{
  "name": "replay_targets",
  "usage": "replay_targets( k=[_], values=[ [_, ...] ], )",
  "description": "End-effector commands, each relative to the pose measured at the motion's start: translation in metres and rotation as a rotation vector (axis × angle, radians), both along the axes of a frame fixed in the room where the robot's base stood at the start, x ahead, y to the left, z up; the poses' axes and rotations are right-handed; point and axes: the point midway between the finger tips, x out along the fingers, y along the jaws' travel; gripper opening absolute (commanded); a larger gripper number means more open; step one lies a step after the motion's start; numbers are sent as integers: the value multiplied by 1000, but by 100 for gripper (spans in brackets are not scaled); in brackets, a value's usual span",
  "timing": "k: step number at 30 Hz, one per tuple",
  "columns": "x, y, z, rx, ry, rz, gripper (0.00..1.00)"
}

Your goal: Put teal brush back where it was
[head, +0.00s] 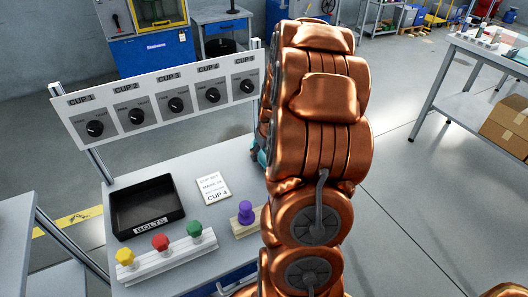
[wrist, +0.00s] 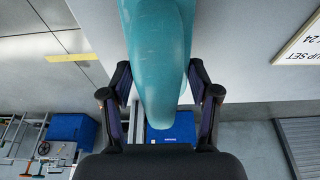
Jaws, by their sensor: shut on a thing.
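The teal brush (wrist: 158,60) fills the top middle of the wrist view as a smooth, rounded teal body. My gripper (wrist: 160,78) has one dark finger on each side of it and is shut on it. The brush's far end is cut off by the frame. In the head view my copper arm hides most of the gripper. A small teal patch (head: 262,157) shows at the arm's left edge, over the table's right side. Where the brush stood before is not evident.
The grey table (head: 140,168) holds a black bolts tray (head: 147,210), a white card (head: 213,187) reading CUP 4, a rack (head: 165,262) with yellow, red and green knobs, and a purple knob (head: 245,212). A panel of cup dials (head: 160,92) stands along its back.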

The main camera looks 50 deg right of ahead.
Motion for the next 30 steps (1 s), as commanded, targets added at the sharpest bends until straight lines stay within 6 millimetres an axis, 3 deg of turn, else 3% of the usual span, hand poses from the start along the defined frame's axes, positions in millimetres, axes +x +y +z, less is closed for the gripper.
replay_targets(
  k=[8, 9, 15, 24, 30],
  values=[
    [0, 0, -2, 0, 0, 1, 23],
    [0, 0, -2, 0, 0, 1, 65],
    [0, 0, -1, 0, 0, 1, 86],
    [0, 0, -1, 0, 0, 1, 87],
    [-2, 1, 10, -1, -2, 1, 87]
  ],
)
